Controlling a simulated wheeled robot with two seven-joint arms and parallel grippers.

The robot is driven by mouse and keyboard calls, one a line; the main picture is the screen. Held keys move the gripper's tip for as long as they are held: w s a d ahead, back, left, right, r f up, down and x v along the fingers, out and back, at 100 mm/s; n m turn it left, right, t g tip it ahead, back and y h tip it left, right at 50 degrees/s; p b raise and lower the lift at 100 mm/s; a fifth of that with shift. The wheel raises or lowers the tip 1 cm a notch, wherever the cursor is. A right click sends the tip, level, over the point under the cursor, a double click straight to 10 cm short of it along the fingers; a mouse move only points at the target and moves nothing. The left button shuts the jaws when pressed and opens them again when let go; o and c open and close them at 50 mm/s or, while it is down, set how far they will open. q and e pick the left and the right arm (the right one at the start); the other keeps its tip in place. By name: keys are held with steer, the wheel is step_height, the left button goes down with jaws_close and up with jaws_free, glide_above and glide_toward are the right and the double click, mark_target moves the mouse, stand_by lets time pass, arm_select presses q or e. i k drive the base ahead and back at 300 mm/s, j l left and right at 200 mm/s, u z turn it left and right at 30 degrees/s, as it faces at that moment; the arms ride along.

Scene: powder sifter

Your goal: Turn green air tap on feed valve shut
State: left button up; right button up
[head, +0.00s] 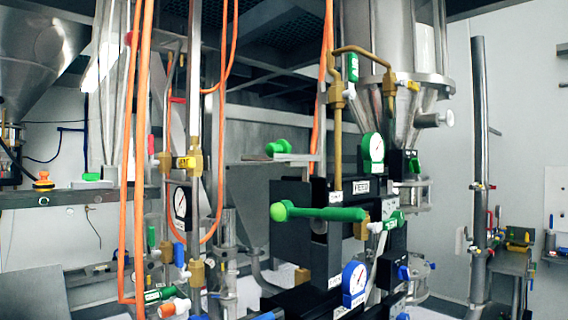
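A long green lever handle (325,213) with a round knob at its left end lies nearly level in front of a black valve body (290,215) in the middle of the head view. A smaller green tap (387,224) with a white label sits just right of it, on the black block. A white label (362,187) on the block above seems to read FEED. A green-framed gauge (373,150) stands above that label. Other small green taps show at the upper pipe (352,67) and lower left (153,295). Which one is the feed valve's air tap I cannot tell for certain. Neither gripper is in view.
Orange hoses (134,150) and brass pipes hang at the left. A blue gauge (354,284) sits below the lever. A steel hopper (385,40) stands above right. A grey vertical post (480,150) rises at the right, with open room between it and the valves.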

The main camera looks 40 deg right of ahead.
mark_target(353, 78)
steer(key=z, duration=1.6)
